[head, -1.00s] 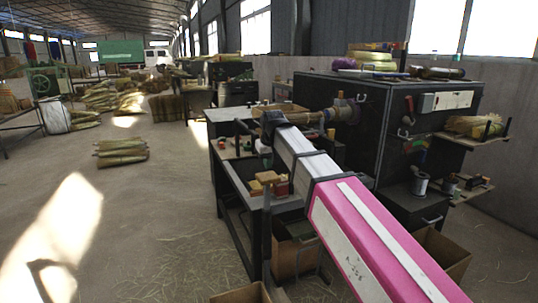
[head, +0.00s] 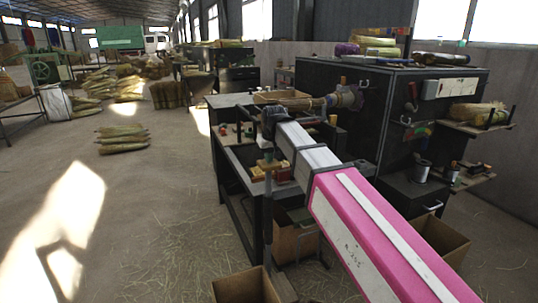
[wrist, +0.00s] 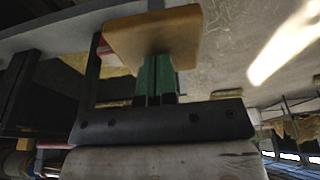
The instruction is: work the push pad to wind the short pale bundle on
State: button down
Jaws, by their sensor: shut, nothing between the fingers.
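In the wrist view my gripper (wrist: 156,66) shows as two green fingers pressed together with nothing between them. The push pad, a tan rounded block (wrist: 152,36), lies right at their tips; I cannot tell whether they touch it. In the head view a small tan block on an upright post, seemingly the same pad (head: 270,165), stands below the dark end of my arm, where the fingers are hidden. The short pale bundle (head: 300,103) lies level at the bench, its right end at the winding head (head: 346,97).
The dark machine cabinet (head: 340,80) stands right of the bench, with side shelves (head: 478,128) at far right. Cardboard boxes (head: 240,288) stand on the floor near the bench. Straw bundles (head: 122,138) lie at left. The floor between is mostly clear.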

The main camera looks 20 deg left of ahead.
aim_at(269, 173)
jog(key=shift+f, duration=3.9)
jog(key=shift+r, duration=0.1)
notch_tip(269, 173, up, 10)
jog(key=shift+f, duration=0.1)
jog(key=shift+f, duration=0.15)
jog(key=shift+f, duration=4.8)
jog(key=shift+r, duration=4.9)
